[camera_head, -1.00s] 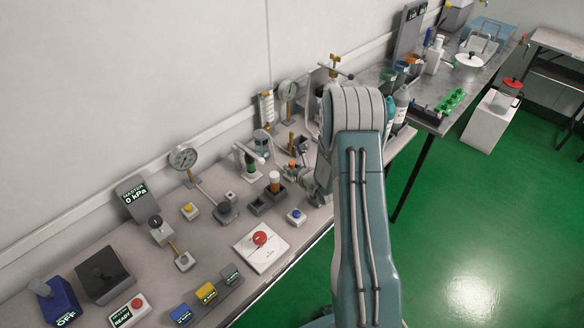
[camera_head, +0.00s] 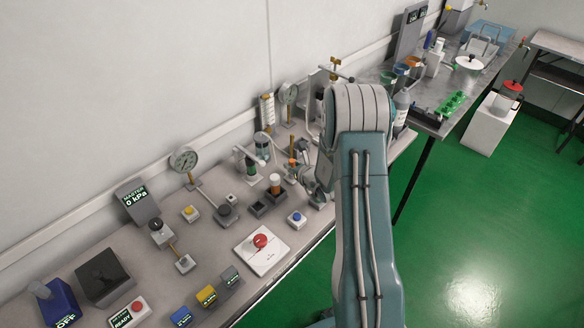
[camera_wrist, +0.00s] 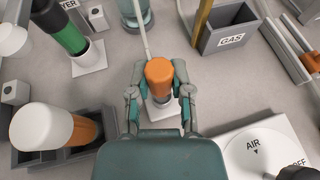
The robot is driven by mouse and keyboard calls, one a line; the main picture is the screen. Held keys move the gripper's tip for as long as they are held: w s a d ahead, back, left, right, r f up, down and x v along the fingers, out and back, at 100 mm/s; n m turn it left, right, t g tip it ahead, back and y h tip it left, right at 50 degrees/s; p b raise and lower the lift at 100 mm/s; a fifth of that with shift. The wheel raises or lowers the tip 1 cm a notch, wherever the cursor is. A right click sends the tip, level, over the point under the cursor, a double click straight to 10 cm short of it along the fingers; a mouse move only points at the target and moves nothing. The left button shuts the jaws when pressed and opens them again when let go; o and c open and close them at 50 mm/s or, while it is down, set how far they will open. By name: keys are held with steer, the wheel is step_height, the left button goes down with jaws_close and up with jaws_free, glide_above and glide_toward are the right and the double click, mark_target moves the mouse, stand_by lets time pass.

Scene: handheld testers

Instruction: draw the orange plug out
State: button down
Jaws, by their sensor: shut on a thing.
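The orange plug (camera_wrist: 160,75) stands upright between the fingers of my gripper (camera_wrist: 160,95) in the wrist view. My gripper is shut on it, one finger on each side. Below it a small pale base (camera_wrist: 163,112) shows partly; whether the plug is still seated there cannot be told. In the head view the orange plug (camera_head: 292,162) is a small spot left of my arm, and my gripper (camera_head: 308,178) is mostly hidden by the arm.
A white-and-orange bottle (camera_wrist: 45,128) stands in a grey holder at lower left. A grey GAS box (camera_wrist: 232,38) is at upper right, and a white AIR dial (camera_wrist: 262,150) at lower right. A green cylinder (camera_wrist: 62,32) stands at upper left. Bare bench lies between them.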

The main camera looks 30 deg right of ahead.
steer(key=shift+r, duration=1.45)
